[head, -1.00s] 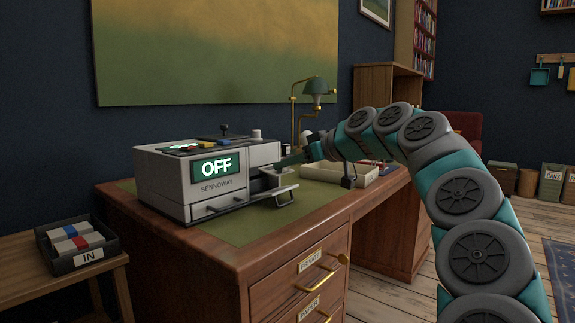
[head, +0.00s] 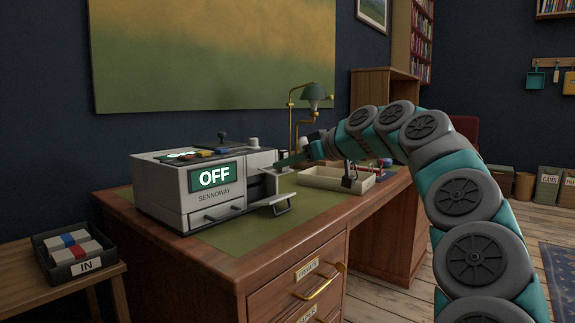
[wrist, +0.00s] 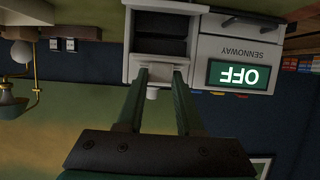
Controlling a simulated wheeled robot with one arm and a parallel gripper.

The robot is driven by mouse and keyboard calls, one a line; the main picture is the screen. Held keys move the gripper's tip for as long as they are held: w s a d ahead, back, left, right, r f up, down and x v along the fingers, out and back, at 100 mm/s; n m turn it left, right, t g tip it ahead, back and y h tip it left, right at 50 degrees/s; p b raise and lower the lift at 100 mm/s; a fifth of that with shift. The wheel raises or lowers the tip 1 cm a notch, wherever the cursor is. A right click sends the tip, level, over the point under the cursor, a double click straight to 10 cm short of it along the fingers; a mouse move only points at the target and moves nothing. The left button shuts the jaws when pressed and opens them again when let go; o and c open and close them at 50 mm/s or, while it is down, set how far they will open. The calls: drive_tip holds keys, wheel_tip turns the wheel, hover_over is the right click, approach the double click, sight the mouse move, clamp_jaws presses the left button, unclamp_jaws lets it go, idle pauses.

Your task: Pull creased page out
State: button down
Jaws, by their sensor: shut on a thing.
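A pale grey machine (head: 207,212) labelled SENNOWAY stands on the desk, its green screen reading OFF. A tray or flap (head: 275,200) sticks out from its right side. My gripper (head: 281,166) is at the machine's right end, near the upper part of that opening. In the wrist view, upside down, my gripper (wrist: 160,76) has its two green fingers on either side of a pale piece (wrist: 157,70) in front of the machine's dark slot (wrist: 160,42). I cannot tell whether this piece is the creased page or a machine part. No page can be clearly made out.
A wooden desk (head: 180,240) with a green mat carries the machine, a brass lamp (head: 314,95) and a shallow cream tray (head: 335,182). A black IN tray (head: 85,268) stands on a side table at the left. Open floor lies at the right.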

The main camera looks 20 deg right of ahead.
drive_tip(key=shift+s+d+r+p, duration=0.2)
drive_tip(key=shift+r+p, duration=0.15)
drive_tip(key=shift+r, duration=0.3)
drive_tip(key=shift+s+d+r+p, duration=0.15)
drive_tip(key=shift+r+p, duration=0.2)
drive_tip(key=shift+r, duration=0.25)
drive_tip(key=shift+s+d+r+p, duration=0.1)
drive_tip(key=shift+s+r+p, duration=0.2)
drive_tip(key=shift+r, duration=0.35)
drive_tip(key=shift+w, duration=0.1)
